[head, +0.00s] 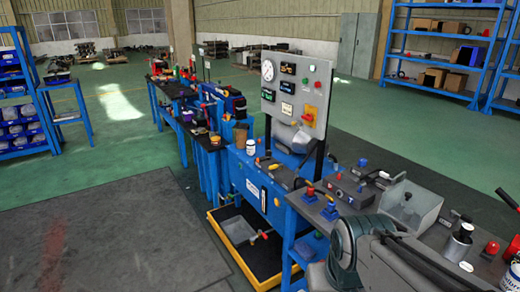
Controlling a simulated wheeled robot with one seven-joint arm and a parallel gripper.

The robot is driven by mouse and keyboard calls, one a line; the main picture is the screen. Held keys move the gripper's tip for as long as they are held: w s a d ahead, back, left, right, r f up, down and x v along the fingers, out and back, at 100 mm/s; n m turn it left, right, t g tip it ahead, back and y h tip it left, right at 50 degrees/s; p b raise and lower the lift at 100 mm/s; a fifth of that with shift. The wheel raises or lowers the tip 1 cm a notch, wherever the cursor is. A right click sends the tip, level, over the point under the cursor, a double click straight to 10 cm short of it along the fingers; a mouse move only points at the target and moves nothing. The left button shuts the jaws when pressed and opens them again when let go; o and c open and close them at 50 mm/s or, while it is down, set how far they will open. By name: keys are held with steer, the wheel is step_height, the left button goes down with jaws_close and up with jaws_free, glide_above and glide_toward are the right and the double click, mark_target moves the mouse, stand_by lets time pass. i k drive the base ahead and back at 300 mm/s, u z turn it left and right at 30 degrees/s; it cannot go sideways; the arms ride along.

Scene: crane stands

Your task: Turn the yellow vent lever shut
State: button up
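A blue unit (240,172) stands in the middle of the picture, below a grey panel. A small yellow part (274,167) shows on its top; it may be the vent lever, but it is too small to tell its angle. Grey-green links of my arm fill the bottom right, over the near bench. My gripper's fingers cannot be made out.
Open floor lies left.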

mark_target(275, 167)
steer(key=u, duration=0.6)
steer(key=i, duration=2.1)
steer(key=z, duration=0.7)
